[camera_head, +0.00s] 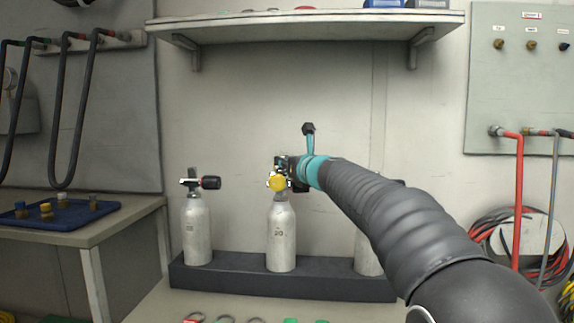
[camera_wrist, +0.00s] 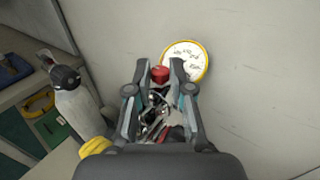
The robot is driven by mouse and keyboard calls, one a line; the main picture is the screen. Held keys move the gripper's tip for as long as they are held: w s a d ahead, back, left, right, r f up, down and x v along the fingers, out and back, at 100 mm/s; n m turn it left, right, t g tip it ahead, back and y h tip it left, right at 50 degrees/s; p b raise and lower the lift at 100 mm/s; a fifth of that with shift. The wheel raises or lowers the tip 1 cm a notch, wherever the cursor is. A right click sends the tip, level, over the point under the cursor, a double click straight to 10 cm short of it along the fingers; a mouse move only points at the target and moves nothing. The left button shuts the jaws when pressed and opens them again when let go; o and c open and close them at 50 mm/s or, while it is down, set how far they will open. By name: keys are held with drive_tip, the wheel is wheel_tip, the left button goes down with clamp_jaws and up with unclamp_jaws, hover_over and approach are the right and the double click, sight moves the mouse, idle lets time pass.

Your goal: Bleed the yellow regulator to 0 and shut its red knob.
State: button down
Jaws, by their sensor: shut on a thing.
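The yellow regulator (camera_head: 277,183) sits on top of the middle grey cylinder (camera_head: 281,235), which stands upright. A round gauge with a yellow rim and white face (camera_wrist: 185,60) shows just beyond my fingertips in the wrist view; its reading is too small to tell. My gripper (camera_wrist: 160,78) is shut on the red knob (camera_wrist: 160,74), which sits between its two fingertips. In the head view my gripper (camera_head: 287,166) is at the top of the middle cylinder, and the red knob is hidden there. Metal valve parts (camera_wrist: 157,115) show between the fingers. A yellow part (camera_wrist: 93,147) is partly covered by my gripper.
A left cylinder (camera_head: 197,235) with a black-knobbed valve (camera_head: 209,183) and a right cylinder (camera_head: 367,255), partly behind my arm, stand in a dark rack (camera_head: 230,276). A shelf (camera_head: 300,28) hangs above. A blue tray (camera_head: 60,215) lies on the left bench.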

idle(0.4)
drive_tip(key=c, duration=1)
unclamp_jaws()
drive_tip(key=shift+s, duration=0.1)
drive_tip(key=v, duration=1.2)
drive_tip(key=shift+a, duration=0.1)
